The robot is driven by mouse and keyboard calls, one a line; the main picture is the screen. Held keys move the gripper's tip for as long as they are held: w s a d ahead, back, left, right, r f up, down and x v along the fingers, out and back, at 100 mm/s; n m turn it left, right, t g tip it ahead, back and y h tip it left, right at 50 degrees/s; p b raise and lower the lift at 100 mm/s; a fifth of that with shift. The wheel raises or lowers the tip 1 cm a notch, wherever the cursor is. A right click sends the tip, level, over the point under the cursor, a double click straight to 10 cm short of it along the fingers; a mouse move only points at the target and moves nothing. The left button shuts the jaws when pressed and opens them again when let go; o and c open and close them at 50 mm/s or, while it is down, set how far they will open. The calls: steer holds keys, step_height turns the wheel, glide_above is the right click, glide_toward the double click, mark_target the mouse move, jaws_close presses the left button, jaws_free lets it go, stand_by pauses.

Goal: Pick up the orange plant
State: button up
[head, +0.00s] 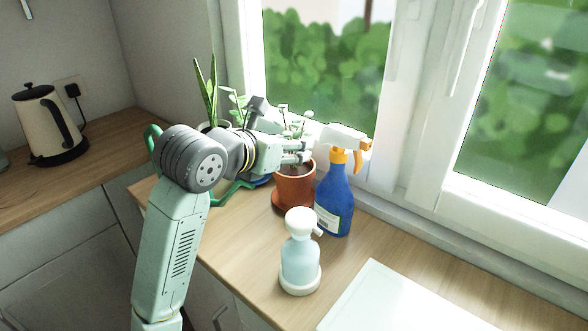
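The orange plant is a terracotta-orange pot (293,188) with small green-white leaves (297,122) above it. It stands upright on the wooden counter by the window, left of a blue spray bottle. My gripper (304,152) reaches in from the left at the height of the pot's rim, between the camera and the stems. Its fingers point right and overlap the rim and lower stems in the picture. I cannot tell whether they touch the plant or hold anything. The back of the pot and part of its left rim are hidden.
The blue spray bottle (334,205) with a white and orange head stands close right of the pot. A pale blue bottle (300,262) stands in front. A spiky plant (207,92) is behind my arm. A white board (400,303) lies at front right. A kettle (48,125) stands far left.

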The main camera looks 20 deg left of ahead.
steer(key=shift+w+f, duration=0.25)
steer(key=shift+w, duration=0.2)
jaws_close()
stand_by(0.3)
steer(key=shift+r, duration=0.1)
stand_by(0.4)
